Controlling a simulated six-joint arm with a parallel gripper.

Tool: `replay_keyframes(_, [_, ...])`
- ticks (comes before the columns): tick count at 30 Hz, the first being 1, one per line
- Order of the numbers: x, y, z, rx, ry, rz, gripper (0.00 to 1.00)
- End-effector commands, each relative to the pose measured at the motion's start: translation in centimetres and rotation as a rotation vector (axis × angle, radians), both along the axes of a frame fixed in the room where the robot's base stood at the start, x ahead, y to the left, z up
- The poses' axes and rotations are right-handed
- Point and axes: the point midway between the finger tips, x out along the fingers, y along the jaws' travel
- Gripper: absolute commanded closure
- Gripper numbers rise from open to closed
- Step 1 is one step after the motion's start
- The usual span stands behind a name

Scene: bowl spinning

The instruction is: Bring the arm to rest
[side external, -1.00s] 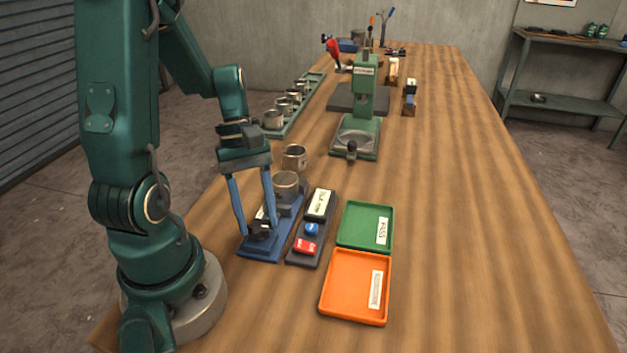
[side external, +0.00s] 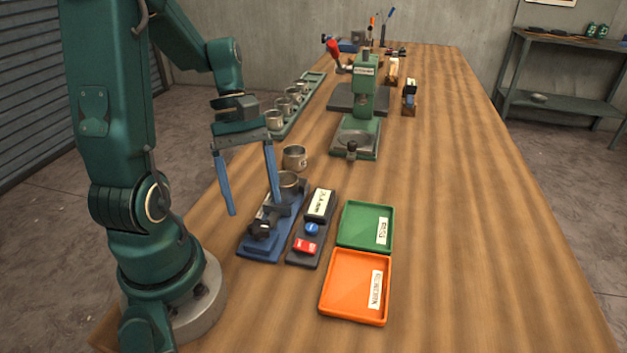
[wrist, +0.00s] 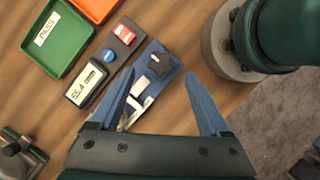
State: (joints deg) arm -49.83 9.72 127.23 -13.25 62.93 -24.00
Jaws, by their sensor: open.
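My gripper (side external: 253,203) is open and empty. It hangs above the left side of the blue bowl-spinning fixture (side external: 257,248), with its blue fingers apart. In the wrist view my gripper (wrist: 165,92) shows its two fingers spread, and the blue fixture (wrist: 165,85) with its black knob lies below, partly hidden by one finger. A metal cup (side external: 288,182) sits at the far end of the fixture, partly behind a finger. My upper arm is raised above my base.
A control box (side external: 318,210) with a display and blue and red buttons stands beside the fixture. A green tray (side external: 360,225) and an orange tray (side external: 345,285) lie right of it. Another cup (side external: 294,157), a green press (side external: 361,115) and a cup rack (side external: 300,108) stand farther back. The table's right side is clear.

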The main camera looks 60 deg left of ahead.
Motion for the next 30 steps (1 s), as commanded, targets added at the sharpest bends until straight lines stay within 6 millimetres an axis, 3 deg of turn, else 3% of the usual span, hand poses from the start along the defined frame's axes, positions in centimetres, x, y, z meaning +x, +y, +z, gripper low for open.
replay_keyframes(6, [0.0,0.5,1.2,0.001,0.0,0.001,0.2])
replay_keyframes(17, [0.2,0.1,1.4,0.006,-0.005,-0.026,0.2])
replay_keyframes(23, [1.3,-3.1,3.7,0.129,-0.117,-0.261,0.2])
replay_keyframes(30, [0.7,-7.7,6.4,0.345,-0.384,-0.732,0.2])
